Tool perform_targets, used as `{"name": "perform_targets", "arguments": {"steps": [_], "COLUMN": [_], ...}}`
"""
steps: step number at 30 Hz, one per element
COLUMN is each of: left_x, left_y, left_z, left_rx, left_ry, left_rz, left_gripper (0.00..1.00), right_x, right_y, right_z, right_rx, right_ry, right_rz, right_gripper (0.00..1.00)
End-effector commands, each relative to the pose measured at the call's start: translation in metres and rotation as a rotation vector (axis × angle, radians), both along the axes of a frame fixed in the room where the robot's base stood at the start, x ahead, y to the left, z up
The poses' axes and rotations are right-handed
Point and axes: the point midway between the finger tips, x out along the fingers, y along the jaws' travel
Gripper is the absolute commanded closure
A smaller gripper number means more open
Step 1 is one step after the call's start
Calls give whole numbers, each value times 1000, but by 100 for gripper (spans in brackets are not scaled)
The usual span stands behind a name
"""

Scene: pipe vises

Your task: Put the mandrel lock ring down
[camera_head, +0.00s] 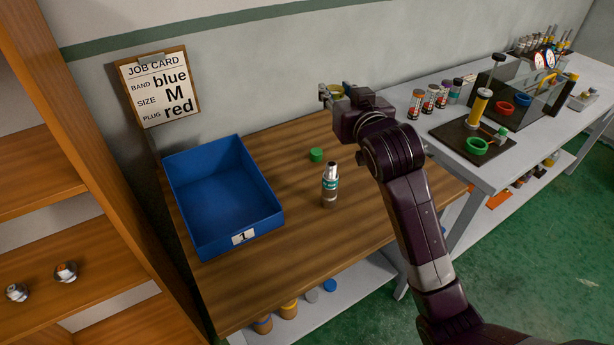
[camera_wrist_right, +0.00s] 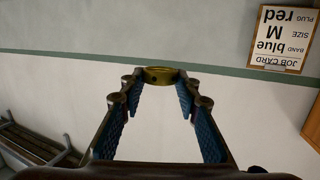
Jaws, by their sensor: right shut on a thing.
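The mandrel lock ring appears to be the small brass-coloured ring (camera_wrist_right: 160,75) between the fingertips of my right gripper (camera_wrist_right: 161,82) in the wrist view. The gripper is shut on it, with the fingers still well apart around the ring. In the head view my right gripper (camera_head: 334,98) is raised above the back right of the wooden table (camera_head: 300,260), in front of the wall. The ring (camera_head: 336,90) shows there only small and partly hidden. My left gripper is not in view.
A blue bin (camera_head: 186,208) marked 1 stands on the wooden table's left. A silver cylinder (camera_head: 330,184) and a green cap (camera_head: 316,155) stand mid-table. The table's front is clear. A grey bench (camera_head: 455,165) to the right holds cylinders, rings and a black base with a yellow post.

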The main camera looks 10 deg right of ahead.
Motion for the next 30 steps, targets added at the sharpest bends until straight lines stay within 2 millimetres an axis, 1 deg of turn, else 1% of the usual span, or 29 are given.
{"name": "perform_targets", "arguments": {"steps": [1, 2, 4, 6, 9, 15, 18, 22, 25, 30], "left_x": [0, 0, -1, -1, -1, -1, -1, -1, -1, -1], "left_y": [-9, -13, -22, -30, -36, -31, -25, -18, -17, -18], "left_z": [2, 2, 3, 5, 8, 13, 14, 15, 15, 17], "left_rx": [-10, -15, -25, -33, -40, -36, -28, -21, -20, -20], "left_ry": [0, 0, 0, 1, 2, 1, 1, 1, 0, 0], "left_rz": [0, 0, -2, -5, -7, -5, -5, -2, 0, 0], "left_gripper": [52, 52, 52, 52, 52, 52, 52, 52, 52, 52], "right_x": [0, 0, -1, -1, -1, -1, -1, 0, -1, -1], "right_y": [-1, -1, -1, -1, -1, -1, -1, -1, -1, -1], "right_z": [-4, -8, -23, -42, -69, -121, -139, -152, -160, -187], "right_rx": [-1, -1, -2, -2, -2, -2, -2, -1, -1, 0], "right_ry": [4, 6, 9, 12, 11, 8, 6, 1, 3, 5], "right_rz": [0, 0, 0, 0, 0, 1, 1, 1, 1, 1], "right_gripper": [94, 94, 94, 94, 94, 94, 94, 94, 94, 94]}}
